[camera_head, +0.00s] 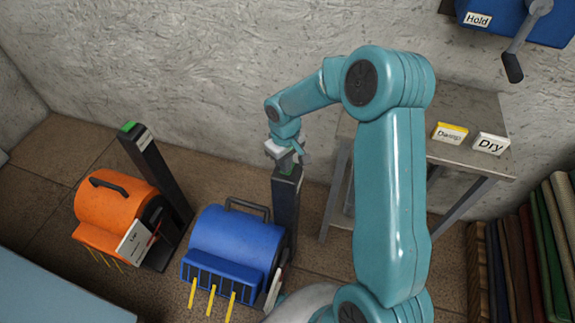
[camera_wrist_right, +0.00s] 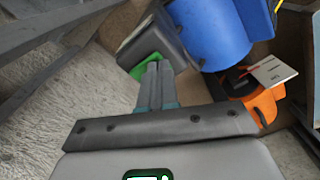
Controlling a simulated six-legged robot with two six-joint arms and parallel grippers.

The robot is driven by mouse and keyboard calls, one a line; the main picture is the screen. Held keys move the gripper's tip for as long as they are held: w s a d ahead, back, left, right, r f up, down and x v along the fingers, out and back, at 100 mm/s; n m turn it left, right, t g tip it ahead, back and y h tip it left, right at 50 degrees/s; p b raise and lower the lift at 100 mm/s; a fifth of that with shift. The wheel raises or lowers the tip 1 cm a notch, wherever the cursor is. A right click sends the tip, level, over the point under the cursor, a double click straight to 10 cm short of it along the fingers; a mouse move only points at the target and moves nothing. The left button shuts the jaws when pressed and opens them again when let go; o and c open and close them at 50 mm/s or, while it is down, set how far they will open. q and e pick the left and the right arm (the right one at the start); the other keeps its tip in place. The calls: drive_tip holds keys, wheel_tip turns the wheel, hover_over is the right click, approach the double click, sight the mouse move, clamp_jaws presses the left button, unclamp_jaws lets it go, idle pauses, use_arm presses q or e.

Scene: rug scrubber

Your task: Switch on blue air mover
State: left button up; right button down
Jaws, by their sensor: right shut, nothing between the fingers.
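The blue air mover (camera_head: 237,241) stands on the floor in the middle of the head view, with a dark handle on top and yellow strips at its front. A dark post (camera_head: 286,207) rises right behind it, with a green top. My right gripper (camera_head: 287,164) is over the top of this post, shut and empty. In the right wrist view, the shut fingertips (camera_wrist_right: 158,66) overlap the edge of the green top (camera_wrist_right: 139,71); whether they touch or press it I cannot tell. The blue air mover (camera_wrist_right: 214,32) shows just beyond. My left gripper is out of view.
An orange air mover (camera_head: 117,211) with its own green-topped post (camera_head: 155,172) stands to the left. A grey table (camera_head: 465,125) with "Damp" and "Dry" blocks is at right. Rolled rugs (camera_head: 540,250) fill the right edge. A wall unit labelled "Hold" (camera_head: 505,20) is above.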

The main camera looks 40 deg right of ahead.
drive_tip(key=shift+f, duration=0.35)
drive_tip(key=shift+r+p, duration=2.25)
drive_tip(key=shift+r, duration=1.3)
drive_tip(key=shift+s, duration=0.1)
